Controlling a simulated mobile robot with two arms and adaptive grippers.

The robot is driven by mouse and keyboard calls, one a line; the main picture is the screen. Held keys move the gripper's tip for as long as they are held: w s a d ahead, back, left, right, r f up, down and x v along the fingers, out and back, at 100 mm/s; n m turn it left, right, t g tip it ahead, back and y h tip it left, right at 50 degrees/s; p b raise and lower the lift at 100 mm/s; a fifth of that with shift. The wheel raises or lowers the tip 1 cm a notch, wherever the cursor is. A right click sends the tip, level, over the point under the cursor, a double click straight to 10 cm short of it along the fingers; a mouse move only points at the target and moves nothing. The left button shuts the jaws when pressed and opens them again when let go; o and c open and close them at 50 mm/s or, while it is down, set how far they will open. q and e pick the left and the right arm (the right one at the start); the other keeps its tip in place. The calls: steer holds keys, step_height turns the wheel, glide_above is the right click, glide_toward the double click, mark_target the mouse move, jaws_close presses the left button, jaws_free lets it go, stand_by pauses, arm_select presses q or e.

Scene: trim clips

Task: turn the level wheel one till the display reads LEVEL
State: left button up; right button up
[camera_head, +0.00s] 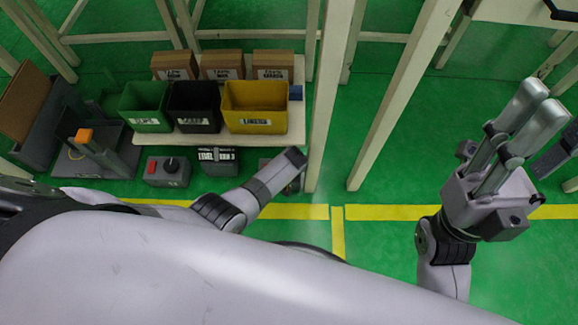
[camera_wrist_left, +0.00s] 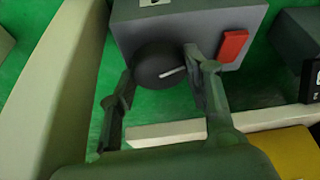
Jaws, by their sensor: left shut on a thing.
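My left gripper (camera_head: 293,163) reaches down to a grey control box, mostly hidden behind it in the head view. In the left wrist view, this box (camera_wrist_left: 185,22) carries a black round wheel (camera_wrist_left: 152,66) with a white pointer line and a red block (camera_wrist_left: 234,45). The left fingers (camera_wrist_left: 165,78) are closed around the wheel, one on each side. A dark display box (camera_head: 218,160) stands left of it, with white lettering that seems to include LEVEL; the rest is too small to read. My right gripper (camera_head: 542,97) is raised at the right, fingers apart and empty.
Another grey box (camera_head: 168,171) with a red block and black knob stands further left. Behind are green (camera_head: 146,107), black (camera_head: 194,107) and yellow (camera_head: 255,106) bins on a shelf. Cream posts (camera_head: 335,90) rise close right of the left gripper. Green floor is open between the posts.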

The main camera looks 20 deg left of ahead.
stand_by(0.5)
arm_select(q)
steer(key=o, duration=0.9)
steer(key=shift+r, duration=0.1)
step_height(320, 180, up, 10)
steer(key=shift+f, duration=0.15)
steer(key=shift+o, duration=0.3)
